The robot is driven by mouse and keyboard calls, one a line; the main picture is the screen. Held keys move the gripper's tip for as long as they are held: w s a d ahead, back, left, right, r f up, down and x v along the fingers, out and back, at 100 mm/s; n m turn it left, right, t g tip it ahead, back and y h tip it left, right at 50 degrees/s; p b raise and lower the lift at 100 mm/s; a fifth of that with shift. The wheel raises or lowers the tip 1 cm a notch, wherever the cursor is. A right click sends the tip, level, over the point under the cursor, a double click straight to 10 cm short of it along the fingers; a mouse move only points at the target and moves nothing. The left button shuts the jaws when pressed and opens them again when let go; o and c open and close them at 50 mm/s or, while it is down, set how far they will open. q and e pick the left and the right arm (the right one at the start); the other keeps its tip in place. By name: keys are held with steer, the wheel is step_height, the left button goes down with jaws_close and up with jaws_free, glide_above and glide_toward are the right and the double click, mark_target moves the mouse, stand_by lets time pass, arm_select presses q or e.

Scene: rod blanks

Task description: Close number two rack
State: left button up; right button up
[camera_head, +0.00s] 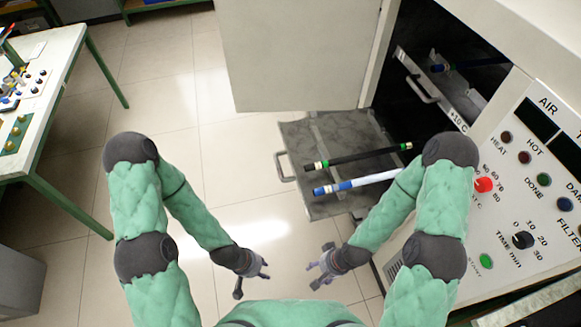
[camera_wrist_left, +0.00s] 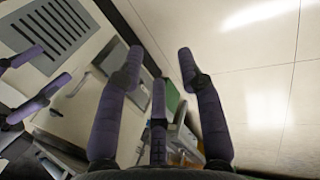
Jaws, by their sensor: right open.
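A grey rack (camera_head: 305,132) is pulled out of the cabinet on the right, with a handle (camera_head: 286,166) at its left edge. A black rod with green bands (camera_head: 355,158) and a blue and white rod (camera_head: 350,184) lie across it. A second rack with a handle (camera_head: 421,90) sits higher, inside the dark opening. No rack number is readable. My left gripper (camera_head: 254,281) is open and empty, below and left of the pulled-out rack; its spread fingers show in the left wrist view (camera_wrist_left: 158,68). My right gripper (camera_head: 318,268) is open and empty, below the rack.
The cabinet door (camera_head: 295,50) stands open behind the rack. A control panel (camera_head: 520,165) with knobs and buttons faces the right side. A green-legged table (camera_head: 45,75) with small items stands at the left. The tiled floor between is clear.

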arm_select(q)
steer(key=shift+w+a+r, duration=0.1)
steer(key=shift+w, duration=0.05)
steer(key=c, duration=0.5)
steer(key=r+n, duration=0.1)
steer(key=w+a+r+n, duration=0.1)
steer(key=n, duration=0.1)
steer(key=w+a+r+n+p, duration=0.1)
steer(key=shift+w+n, duration=0.15)
steer(key=shift+n, duration=0.15)
jaws_close()
steer(key=w+d+r+n+t+h+p, duration=0.1)
steer(key=w+r+n+h, duration=0.1)
steer(key=w+r+n, duration=0.6)
steer(key=w+d+r+n+t+h+p, duration=0.1)
steer(key=w+d+r+n+h+p, duration=0.2)
steer(key=r+n, duration=0.5)
steer(key=w+d+f+m+b, duration=0.2)
steer(key=d+f+b, duration=0.3)
steer(key=d, duration=0.4)
steer(key=shift+w+d+f, duration=0.2)
steer(key=shift+w, duration=0.55)
